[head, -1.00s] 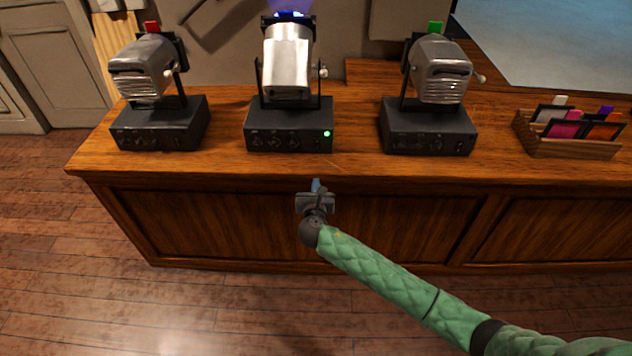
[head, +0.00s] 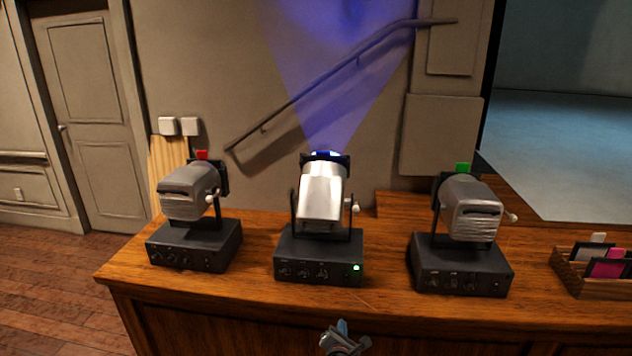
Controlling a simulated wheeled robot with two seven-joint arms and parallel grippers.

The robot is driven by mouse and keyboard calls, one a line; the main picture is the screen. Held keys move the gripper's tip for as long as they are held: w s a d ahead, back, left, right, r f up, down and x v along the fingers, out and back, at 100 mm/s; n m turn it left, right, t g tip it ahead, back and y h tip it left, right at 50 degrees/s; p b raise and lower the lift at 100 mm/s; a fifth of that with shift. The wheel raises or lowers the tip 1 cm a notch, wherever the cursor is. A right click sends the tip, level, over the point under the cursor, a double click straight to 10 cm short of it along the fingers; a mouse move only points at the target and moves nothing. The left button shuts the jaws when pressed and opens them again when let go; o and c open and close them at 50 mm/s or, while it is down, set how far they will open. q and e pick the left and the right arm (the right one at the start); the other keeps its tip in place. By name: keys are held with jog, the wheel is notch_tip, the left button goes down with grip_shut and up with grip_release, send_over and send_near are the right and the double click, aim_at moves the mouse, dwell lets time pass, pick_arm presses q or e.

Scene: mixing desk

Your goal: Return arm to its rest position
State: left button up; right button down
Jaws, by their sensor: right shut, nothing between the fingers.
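My right gripper (head: 343,336) shows at the bottom edge of the head view, in front of the desk's front edge and below the middle lamp. It is shut and empty, and touches nothing that I can see. The rest of that arm is out of view below. My left gripper is not in view. The middle lamp (head: 321,196) is lit, with a green light on its base and a blue beam rising on the wall.
The wooden desk (head: 255,300) carries an unlit lamp with a red tab (head: 188,193) at left and one with a green tab (head: 470,208) at right. A wooden rack of colour cards (head: 597,285) stands at the right edge. Open floor (head: 50,300) lies left of the desk.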

jog(key=s+d+f+m+g+y, duration=0.1)
jog(key=s+d+f+m+g, duration=0.25)
jog(key=f+m, duration=0.55)
jog(key=s+d+f+m+g+y, duration=0.1)
jog(key=s+d+f+m+g, duration=0.25)
jog(key=f+m, duration=0.65)
jog(key=s+d+f+m+g, duration=0.1)
jog(key=s+f, duration=0.6)
jog(key=s, duration=0.7)
jog(key=s+d+f+m+g, duration=0.1)
jog(key=s+f+m+g, duration=0.2)
jog(key=s, duration=1.1)
jog(key=s+d+f+m+g, duration=0.1)
jog(key=s+f+m+g, duration=0.1)
jog(key=s+f, duration=0.8)
jog(key=s+g, duration=0.1)
jog(key=s, duration=0.3)
jog(key=shift+f+y, duration=0.35)
jog(key=shift+y, duration=0.05)
jog(key=shift+s, duration=0.1)
